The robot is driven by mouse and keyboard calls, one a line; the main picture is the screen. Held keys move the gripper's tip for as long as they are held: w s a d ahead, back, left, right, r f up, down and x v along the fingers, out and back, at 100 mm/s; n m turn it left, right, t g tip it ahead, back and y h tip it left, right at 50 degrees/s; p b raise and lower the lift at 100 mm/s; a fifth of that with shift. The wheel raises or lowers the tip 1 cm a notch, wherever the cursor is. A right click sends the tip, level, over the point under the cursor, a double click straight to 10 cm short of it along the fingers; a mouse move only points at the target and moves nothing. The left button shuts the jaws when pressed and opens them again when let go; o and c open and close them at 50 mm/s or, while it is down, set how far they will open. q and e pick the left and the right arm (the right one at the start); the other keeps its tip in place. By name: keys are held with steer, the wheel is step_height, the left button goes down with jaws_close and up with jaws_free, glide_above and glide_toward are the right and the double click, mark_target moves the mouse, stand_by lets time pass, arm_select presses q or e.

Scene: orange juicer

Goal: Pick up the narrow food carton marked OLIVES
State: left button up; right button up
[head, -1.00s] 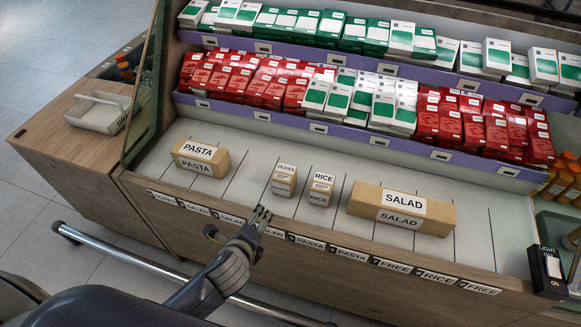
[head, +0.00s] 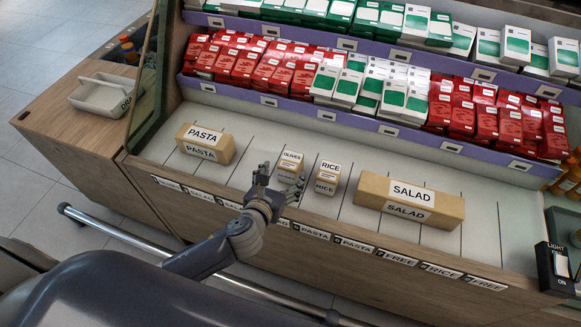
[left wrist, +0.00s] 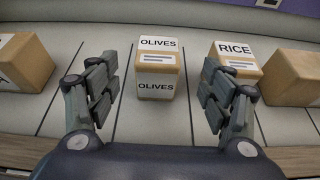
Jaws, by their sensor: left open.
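The narrow OLIVES carton (head: 291,166) stands on the pale lower shelf, between the PASTA and RICE cartons. In the left wrist view the OLIVES carton (left wrist: 157,72) is upright between and beyond my open fingers, touching neither as far as I can see. My left gripper (head: 273,180) is open and empty, just in front and left of the carton at the shelf's front edge. Its two fingers also show in the left wrist view (left wrist: 158,98). My right gripper is not in view.
The small RICE carton (head: 327,177) stands close on the right; in the left wrist view it sits just behind the right finger. A PASTA carton (head: 206,143) lies left and a long SALAD carton (head: 410,198) right. Stocked upper shelves rise behind. A grey basket (head: 103,95) sits on the side counter.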

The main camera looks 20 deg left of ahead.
mark_target(288, 166)
arm_select(q)
steer(key=x, duration=0.8)
steer(key=shift+w+a+f, duration=0.1)
steer(key=shift+w, duration=0.15)
steer(key=c, duration=1.2)
